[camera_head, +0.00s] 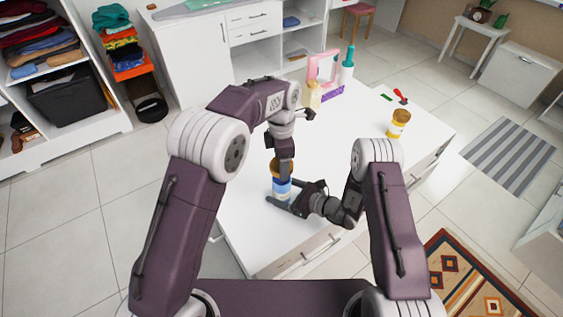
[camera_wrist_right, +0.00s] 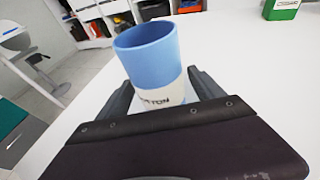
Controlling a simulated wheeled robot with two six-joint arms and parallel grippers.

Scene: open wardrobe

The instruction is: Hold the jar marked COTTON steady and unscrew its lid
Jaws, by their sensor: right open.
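The COTTON jar (camera_head: 281,187), blue with a white label, stands upright on the white table top. In the right wrist view the jar (camera_wrist_right: 151,58) shows an open blue rim with no lid on it, and part of its label lettering. My right gripper (camera_head: 287,202) is open, its fingers on either side of the jar's lower part. A brown lid (camera_head: 277,168) is just above the jar in the head view, at the end of my left gripper (camera_head: 284,166), which points down from above. The left fingertips are largely hidden, but they appear shut on the lid.
A yellow jar (camera_head: 398,124) stands at the table's right. A cream bottle (camera_head: 313,97), a pink object (camera_head: 324,66), a teal bottle (camera_head: 347,66) and a purple item (camera_head: 333,92) stand at the back. A red object (camera_head: 400,96) lies nearby. The middle right of the table is clear.

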